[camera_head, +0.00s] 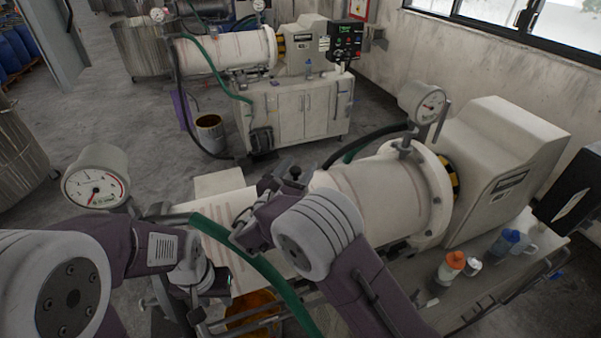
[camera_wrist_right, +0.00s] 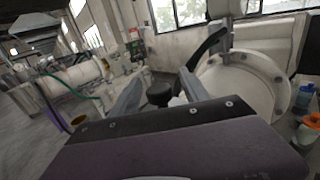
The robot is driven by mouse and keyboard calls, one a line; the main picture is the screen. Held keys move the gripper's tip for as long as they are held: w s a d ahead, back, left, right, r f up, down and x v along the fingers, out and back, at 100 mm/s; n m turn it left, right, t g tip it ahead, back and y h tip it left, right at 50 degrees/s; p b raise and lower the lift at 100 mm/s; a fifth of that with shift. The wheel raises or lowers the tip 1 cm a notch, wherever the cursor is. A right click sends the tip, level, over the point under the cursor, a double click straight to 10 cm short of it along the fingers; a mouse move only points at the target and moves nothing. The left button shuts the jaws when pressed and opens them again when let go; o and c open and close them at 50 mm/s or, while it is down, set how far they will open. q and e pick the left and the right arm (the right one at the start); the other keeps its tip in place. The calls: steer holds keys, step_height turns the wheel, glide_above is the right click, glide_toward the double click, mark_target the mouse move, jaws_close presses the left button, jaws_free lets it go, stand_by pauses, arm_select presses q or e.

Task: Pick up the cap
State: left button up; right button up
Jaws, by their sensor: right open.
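A small black round cap (camera_wrist_right: 159,94) shows between the two fingers of my right gripper (camera_wrist_right: 160,88) in the right wrist view. The fingers are apart, and a gap shows on each side of the cap. In the head view the cap (camera_head: 295,172) is a dark knob at my right gripper (camera_head: 286,180), above the near white mill (camera_head: 375,185). What the cap rests on is hidden by my gripper and arm. My left gripper (camera_head: 197,290) hangs low at the lower left, partly hidden by its own wrist; its finger gap is unclear.
A pressure gauge (camera_head: 95,178) stands left of my right gripper; another gauge (camera_head: 422,103) stands on the mill's right end. A green hose (camera_head: 258,268) crosses near both arms. An orange-topped bottle (camera_head: 447,268) and a blue jug (camera_head: 507,243) stand at right.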

steer(key=shift+w+d+f, duration=0.15)
steer(key=shift+w, duration=0.25)
steer(key=shift+w+d+f, duration=0.1)
steer(key=shift+w+d, duration=0.05)
steer(key=shift+w, duration=0.2)
steer(key=shift+s+r, duration=0.1)
steer(key=shift+s, duration=0.1)
steer(key=shift+c, duration=0.9)
steer(key=shift+s, duration=0.2)
steer(key=c, duration=0.5)
steer(key=shift+r, duration=0.1)
steer(key=c, duration=0.5)
arm_select(q)
steer(key=shift+w+d, duration=0.2)
steer(key=shift+w, duration=0.25)
arm_select(e)
steer(key=shift+w, duration=0.15)
